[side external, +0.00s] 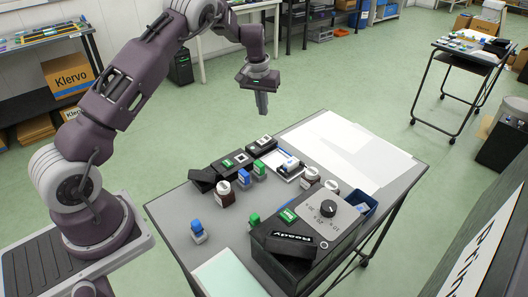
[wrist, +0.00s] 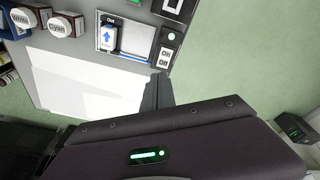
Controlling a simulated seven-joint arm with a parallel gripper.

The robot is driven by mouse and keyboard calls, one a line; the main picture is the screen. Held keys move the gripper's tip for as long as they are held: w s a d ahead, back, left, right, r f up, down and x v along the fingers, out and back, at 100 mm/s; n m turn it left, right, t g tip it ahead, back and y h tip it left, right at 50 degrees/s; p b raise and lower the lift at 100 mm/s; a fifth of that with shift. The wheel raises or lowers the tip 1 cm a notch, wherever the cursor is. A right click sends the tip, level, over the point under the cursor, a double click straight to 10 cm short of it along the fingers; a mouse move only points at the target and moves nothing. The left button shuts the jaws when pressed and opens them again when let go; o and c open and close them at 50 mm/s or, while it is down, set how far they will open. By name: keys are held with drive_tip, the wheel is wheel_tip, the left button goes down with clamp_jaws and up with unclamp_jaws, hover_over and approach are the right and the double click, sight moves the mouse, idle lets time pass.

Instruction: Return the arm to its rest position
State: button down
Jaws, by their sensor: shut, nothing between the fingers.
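My gripper (side external: 262,103) hangs in the air above the far edge of the grey table (side external: 168,222), pointing down. Its fingers are shut with nothing between them. In the wrist view the shut fingers (wrist: 157,92) show above the white sheets and the table's edge, touching nothing. My arm reaches up from its base at the left of the side view and bends over toward the table.
A black device with a dial (side external: 327,209) stands at the front right. White sheets (side external: 345,148) cover the far right. Air around my gripper is free.

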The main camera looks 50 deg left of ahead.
drive_tip(key=s+d+r+m+t+h, duration=0.1)
drive_tip(key=s+d+r, duration=0.75)
drive_tip(key=r, duration=0.25)
drive_tip(key=s+d+r+m+t+h, duration=0.1)
drive_tip(key=s+d+r+m, duration=0.1)
drive_tip(key=s+d+r, duration=0.65)
drive_tip(key=s+d+r+m+t+y, duration=0.1)
drive_tip(key=s+d+m, duration=0.2)
drive_tip(key=s, duration=1.8)
drive_tip(key=shift+s+d+t, duration=0.15)
drive_tip(key=shift+d+t, duration=0.15)
drive_tip(key=shift+d, duration=0.05)
